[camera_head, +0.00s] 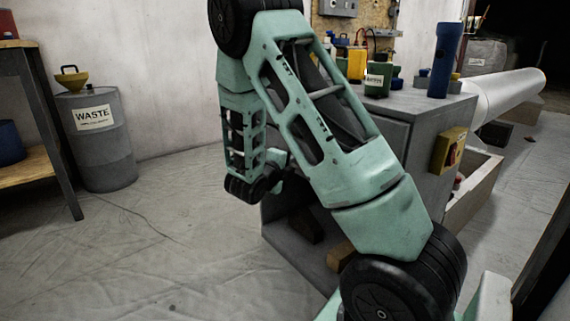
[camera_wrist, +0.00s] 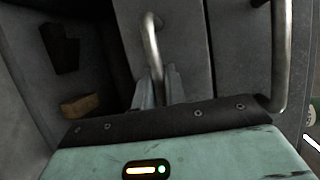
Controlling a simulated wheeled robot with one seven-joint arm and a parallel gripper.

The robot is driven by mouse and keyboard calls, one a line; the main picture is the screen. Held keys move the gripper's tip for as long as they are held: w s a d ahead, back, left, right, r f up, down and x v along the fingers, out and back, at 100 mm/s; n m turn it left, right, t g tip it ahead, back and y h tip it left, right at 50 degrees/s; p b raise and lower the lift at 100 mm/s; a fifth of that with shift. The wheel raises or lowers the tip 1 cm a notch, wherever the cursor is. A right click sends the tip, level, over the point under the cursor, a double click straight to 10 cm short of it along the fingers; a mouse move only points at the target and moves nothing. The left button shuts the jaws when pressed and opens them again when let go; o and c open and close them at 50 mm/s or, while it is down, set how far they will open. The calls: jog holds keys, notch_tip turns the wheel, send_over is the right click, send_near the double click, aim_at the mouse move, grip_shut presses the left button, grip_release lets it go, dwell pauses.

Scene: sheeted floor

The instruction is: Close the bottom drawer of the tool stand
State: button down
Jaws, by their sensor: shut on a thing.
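The tool stand (camera_head: 395,140) is a grey metal cabinet right of centre in the head view, largely hidden behind my arm. Its low part shows a dark recess with brown blocks. In the wrist view, a grey front panel (camera_wrist: 185,35) carries a curved metal handle (camera_wrist: 150,40). My gripper (camera_wrist: 160,88) is shut on the lower end of this handle, with a finger on each side. In the head view my gripper is at the stand's near left side, partly hidden. How far the bottom drawer stands out cannot be told.
A second handle (camera_wrist: 283,50) is on the panel to the right. A brown block (camera_wrist: 84,104) lies in the recess at left. Bottles and a blue cylinder (camera_head: 445,60) stand on the stand. A waste drum (camera_head: 108,155) is at left; sheeted floor (camera_head: 170,240) between is clear.

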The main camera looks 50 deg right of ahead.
jog(key=shift+s+d, duration=0.25)
jog(key=shift+d, duration=0.9)
jog(key=c, duration=1.5)
grip_release()
jog(key=shift+o, duration=0.2)
jog(key=shift+p, duration=0.35)
jog(key=p+v, duration=0.7)
jog(key=v, duration=1)
jog(key=shift+a, duration=0.2)
jog(key=shift+s+r, duration=0.1)
